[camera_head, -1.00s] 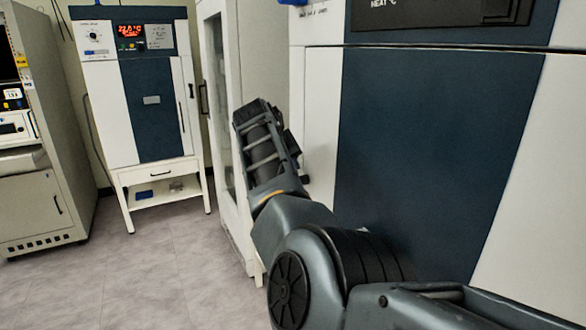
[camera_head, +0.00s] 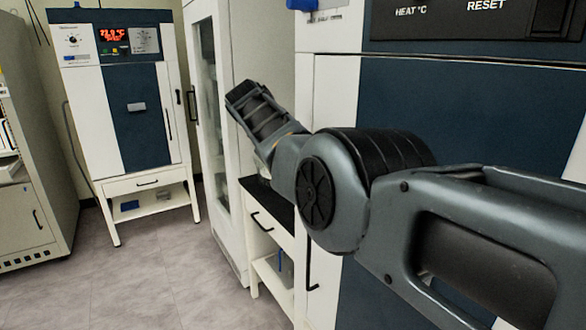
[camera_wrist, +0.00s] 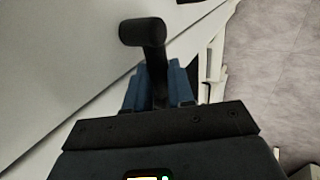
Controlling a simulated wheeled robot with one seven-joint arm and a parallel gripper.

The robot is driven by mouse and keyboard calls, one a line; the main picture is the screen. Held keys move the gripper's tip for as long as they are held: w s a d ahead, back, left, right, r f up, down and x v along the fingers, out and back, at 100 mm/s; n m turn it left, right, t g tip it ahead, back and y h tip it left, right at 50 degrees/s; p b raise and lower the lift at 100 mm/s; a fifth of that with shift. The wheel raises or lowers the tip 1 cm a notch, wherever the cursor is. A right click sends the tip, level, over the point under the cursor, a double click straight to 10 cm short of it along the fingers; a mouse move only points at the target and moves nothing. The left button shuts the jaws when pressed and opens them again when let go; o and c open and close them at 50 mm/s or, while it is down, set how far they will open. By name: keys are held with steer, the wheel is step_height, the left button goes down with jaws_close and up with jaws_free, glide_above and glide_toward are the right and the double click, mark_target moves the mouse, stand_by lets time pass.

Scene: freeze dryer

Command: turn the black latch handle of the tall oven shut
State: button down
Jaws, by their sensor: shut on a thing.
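The black latch handle (camera_wrist: 143,33) shows in the wrist view, with a rounded knob and a stem running down between the fingers. My gripper (camera_wrist: 160,82) is shut on this stem, with one blue finger on each side. The pale oven surface lies behind and to the left. In the head view, the tall oven (camera_head: 462,110) with its white frame and dark blue door panel fills the right side. My arm crosses in front of it. The latch handle and my fingertips cannot be made out there.
A white cabinet with a glass door (camera_head: 208,110) stands left of the oven. A small white table with a dark top (camera_head: 268,198) is between them. Another blue-and-white oven (camera_head: 137,110) is at the back left. The grey floor (camera_head: 150,270) at lower left is clear.

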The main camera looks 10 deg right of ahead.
stand_by(0.3)
steer(key=c, duration=1.2)
jaws_free()
steer(key=shift+c, duration=0.2)
steer(key=b+v, duration=0.1)
steer(key=v, duration=0.6)
steer(key=shift+a+r, duration=0.15)
steer(key=shift+r, duration=0.15)
